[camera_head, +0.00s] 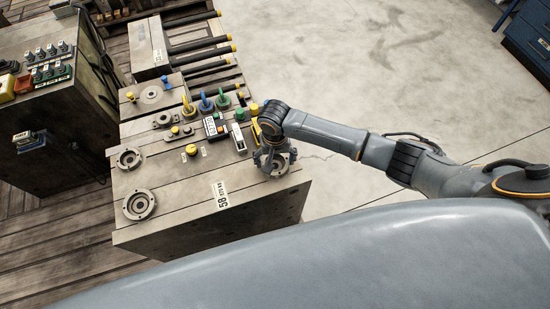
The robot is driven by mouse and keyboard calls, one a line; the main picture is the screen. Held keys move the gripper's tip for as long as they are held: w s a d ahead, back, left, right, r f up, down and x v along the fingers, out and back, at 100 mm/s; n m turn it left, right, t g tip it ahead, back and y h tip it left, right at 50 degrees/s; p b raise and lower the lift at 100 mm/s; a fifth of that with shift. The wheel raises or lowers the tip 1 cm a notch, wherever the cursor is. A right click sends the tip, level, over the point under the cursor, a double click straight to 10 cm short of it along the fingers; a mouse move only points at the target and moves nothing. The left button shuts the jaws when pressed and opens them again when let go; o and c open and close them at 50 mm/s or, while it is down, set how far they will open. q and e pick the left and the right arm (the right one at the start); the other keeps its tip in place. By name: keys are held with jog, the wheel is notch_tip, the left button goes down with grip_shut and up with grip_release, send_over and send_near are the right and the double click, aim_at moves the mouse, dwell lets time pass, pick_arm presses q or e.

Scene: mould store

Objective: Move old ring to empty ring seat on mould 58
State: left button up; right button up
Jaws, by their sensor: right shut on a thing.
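Mould 58 (185,220) is a large grey-brown block with a white "58" label on its top. My right gripper (271,148) points down over its right end, close above the round seat (281,164) there. It is shut on a ring-like piece, taken to be the old ring, mostly hidden by the gripper and wrist. Whether that piece touches the seat cannot be told. Two other round ring seats show at the left end, one upper (130,158) and one lower (139,204). My left gripper is not in view.
Behind the seats stand blue, yellow and green handled fittings (206,103) and a small labelled box (214,127). Another block with rods (150,50) lies beyond. A cabinet with controls (45,120) stands at left. Concrete floor (370,60) is clear at upper right.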

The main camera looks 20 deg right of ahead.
jog(key=shift+f+p, duration=0.3)
jog(key=shift+f, duration=0.2)
dwell(1.2)
jog(key=o, duration=1.6)
notch_tip(320, 180, up, 12)
